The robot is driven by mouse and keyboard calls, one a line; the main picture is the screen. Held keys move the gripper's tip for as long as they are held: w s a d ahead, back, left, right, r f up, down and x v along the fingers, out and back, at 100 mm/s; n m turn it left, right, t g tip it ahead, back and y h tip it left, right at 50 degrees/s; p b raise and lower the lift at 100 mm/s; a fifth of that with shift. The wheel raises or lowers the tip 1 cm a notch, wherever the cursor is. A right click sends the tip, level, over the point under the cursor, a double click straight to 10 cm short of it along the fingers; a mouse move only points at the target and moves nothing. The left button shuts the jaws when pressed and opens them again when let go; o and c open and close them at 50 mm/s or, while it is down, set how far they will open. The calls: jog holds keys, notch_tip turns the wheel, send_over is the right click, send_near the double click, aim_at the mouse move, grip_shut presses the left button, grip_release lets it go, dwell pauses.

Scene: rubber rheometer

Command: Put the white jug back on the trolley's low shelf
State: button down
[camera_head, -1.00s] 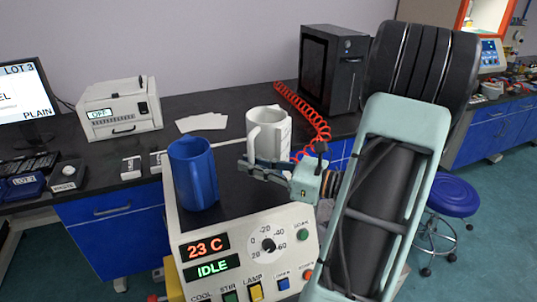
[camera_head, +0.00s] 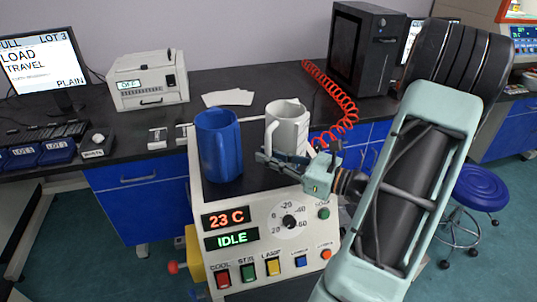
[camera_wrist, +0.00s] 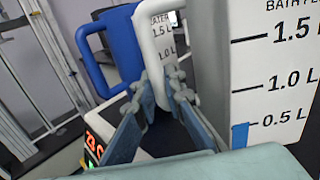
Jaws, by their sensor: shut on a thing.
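The white jug (camera_head: 288,122) is upright at the top of a control unit, to the right of a blue jug (camera_head: 219,145). I cannot tell whether its base touches the unit. My gripper (camera_head: 268,160) comes in from the right at the jug's lower front. In the wrist view, my gripper's fingers (camera_wrist: 163,92) are closed on the white handle (camera_wrist: 148,45). The white jug's body (camera_wrist: 262,85), with litre marks, fills the right side. The blue jug (camera_wrist: 123,45) shows behind to the left. The trolley's low shelf is not recognisable in these views.
The control unit (camera_head: 262,265) reads 23 C and IDLE. Behind it, a black bench (camera_head: 240,115) holds a white instrument (camera_head: 148,80), papers and a black tower (camera_head: 365,50) with a red coiled hose (camera_head: 335,95). A blue stool (camera_head: 487,188) stands on the right; floor around it is clear.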

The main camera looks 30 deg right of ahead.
jog(key=c, duration=2)
grip_release()
jog(key=shift+r, duration=0.1)
jog(key=v, duration=1.2)
